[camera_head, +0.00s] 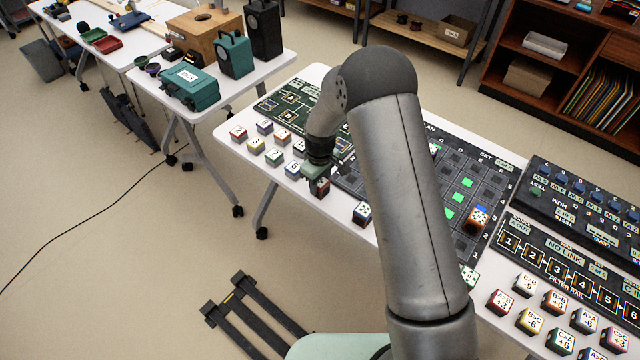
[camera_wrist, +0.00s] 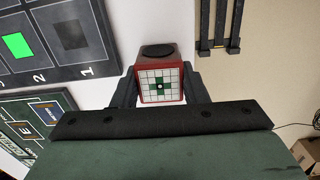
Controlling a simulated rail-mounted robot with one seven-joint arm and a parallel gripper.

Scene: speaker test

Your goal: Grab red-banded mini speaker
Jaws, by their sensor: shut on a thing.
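A small cube-shaped mini speaker with a red band (camera_wrist: 174,67) sits between my gripper's two dark fingers in the wrist view. Its white face bears a grid with a green pattern, and its top has a dark round patch. In the head view my gripper (camera_head: 318,172) points down near the table's front edge. The speaker (camera_head: 320,188) shows just below it, dark with some red. My gripper is shut on it. I cannot tell whether the speaker touches the table.
Several mini speakers with other-coloured bands (camera_head: 255,145) stand left of my gripper, and another (camera_head: 361,213) stands to its right. A dark grid board (camera_head: 378,188) lies behind, partly hidden by my arm. More labelled cubes (camera_head: 529,319) stand at the right.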

